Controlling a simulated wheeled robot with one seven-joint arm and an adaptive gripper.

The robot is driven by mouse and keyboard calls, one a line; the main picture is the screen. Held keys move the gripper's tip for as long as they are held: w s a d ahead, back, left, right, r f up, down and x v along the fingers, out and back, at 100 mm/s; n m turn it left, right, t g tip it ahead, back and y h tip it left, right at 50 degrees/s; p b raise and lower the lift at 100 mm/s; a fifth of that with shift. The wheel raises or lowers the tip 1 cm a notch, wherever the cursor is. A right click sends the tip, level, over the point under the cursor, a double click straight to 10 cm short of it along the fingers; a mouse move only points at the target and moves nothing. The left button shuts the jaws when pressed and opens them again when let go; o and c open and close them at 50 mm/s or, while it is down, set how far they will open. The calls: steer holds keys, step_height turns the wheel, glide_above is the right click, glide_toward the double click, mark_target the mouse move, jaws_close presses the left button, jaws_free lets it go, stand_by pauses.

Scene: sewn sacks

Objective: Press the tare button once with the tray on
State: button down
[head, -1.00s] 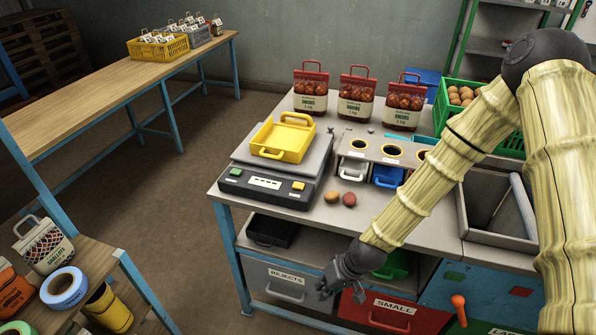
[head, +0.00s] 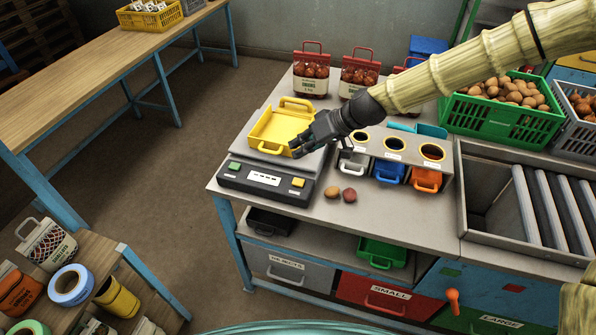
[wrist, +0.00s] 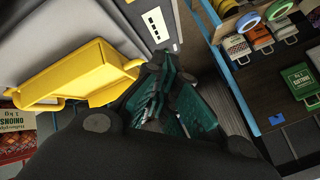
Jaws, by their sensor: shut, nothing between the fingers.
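The scale (head: 240,183) stands at the bench's front left corner, with a dark front panel and a white label strip. The yellow tray (head: 272,133) rests on its plate. A green button (head: 234,166) is at the panel's left and a yellow button (head: 298,182) at its right; their lettering is too small to read. My gripper (head: 296,151) is shut and empty, at the tray's right front corner and above and behind the yellow button. In the wrist view my gripper (wrist: 155,75) is beside the tray (wrist: 75,77); the buttons cannot be made out there. I cannot tell whether it touches the tray.
A stand (head: 397,144) with round openings and small bins is right of the scale. Onion sacks (head: 311,72) stand behind. A green crate (head: 503,115) of produce is at the back right.

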mark_target(299, 179)
steer(key=shift+w+f+b, duration=0.2)
steer(key=shift+f+b, duration=2.3)
steer(key=shift+f, duration=1.8)
steer(key=shift+f, duration=0.1)
steer(key=shift+f+b, duration=0.3)
steer(key=shift+b, duration=0.15)
steer(key=shift+f+b, duration=0.4)
steer(key=shift+f, duration=0.05)
steer(key=shift+r, duration=0.2)
steer(key=shift+s+r+p, duration=0.1)
steer(key=shift+r+p, duration=0.3)
steer(key=shift+r, duration=0.3)
